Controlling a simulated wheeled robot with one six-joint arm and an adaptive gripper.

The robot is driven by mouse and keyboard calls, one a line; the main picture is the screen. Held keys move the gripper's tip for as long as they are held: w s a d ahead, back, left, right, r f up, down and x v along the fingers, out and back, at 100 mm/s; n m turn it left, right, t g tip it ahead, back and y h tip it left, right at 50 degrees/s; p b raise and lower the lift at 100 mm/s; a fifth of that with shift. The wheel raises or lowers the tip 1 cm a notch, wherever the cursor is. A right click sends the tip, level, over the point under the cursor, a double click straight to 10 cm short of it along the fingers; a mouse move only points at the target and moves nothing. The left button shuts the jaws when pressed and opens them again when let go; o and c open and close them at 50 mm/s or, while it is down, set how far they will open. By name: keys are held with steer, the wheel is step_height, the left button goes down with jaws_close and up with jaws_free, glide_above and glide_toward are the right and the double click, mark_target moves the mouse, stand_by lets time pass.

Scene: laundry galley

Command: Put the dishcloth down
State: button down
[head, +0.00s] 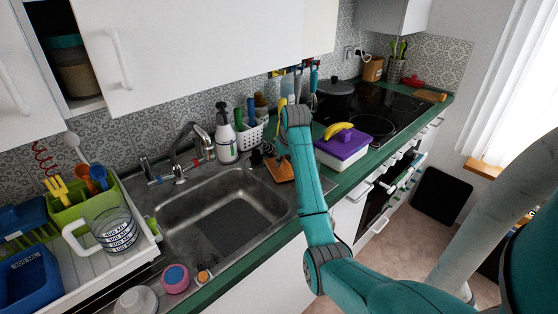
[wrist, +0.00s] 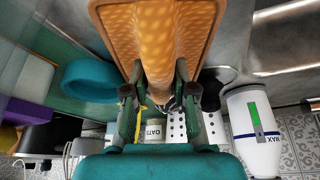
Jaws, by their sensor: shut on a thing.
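The dishcloth is orange with a waffle texture and a plain border. In the wrist view the dishcloth (wrist: 207,25) spreads beyond my gripper (wrist: 158,92), with a raised fold pinched between the two fingers. In the head view the dishcloth (head: 281,169) shows at the right end of the sink, partly behind my arm. My gripper is mostly hidden there by my own wrist. I cannot tell whether the cloth's underside touches the surface below it.
The sink (head: 225,205) is empty, left of my arm. A white soap bottle (head: 226,140) and a white perforated caddy (head: 248,134) stand behind it. A purple-lidded box (head: 342,146) with a banana (head: 338,129) stands right of my arm. A dish rack (head: 105,262) is at left.

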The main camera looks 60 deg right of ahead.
steer(key=shift+f, duration=0.2)
steer(key=c, duration=0.9)
jaws_free()
steer(key=shift+c, duration=0.2)
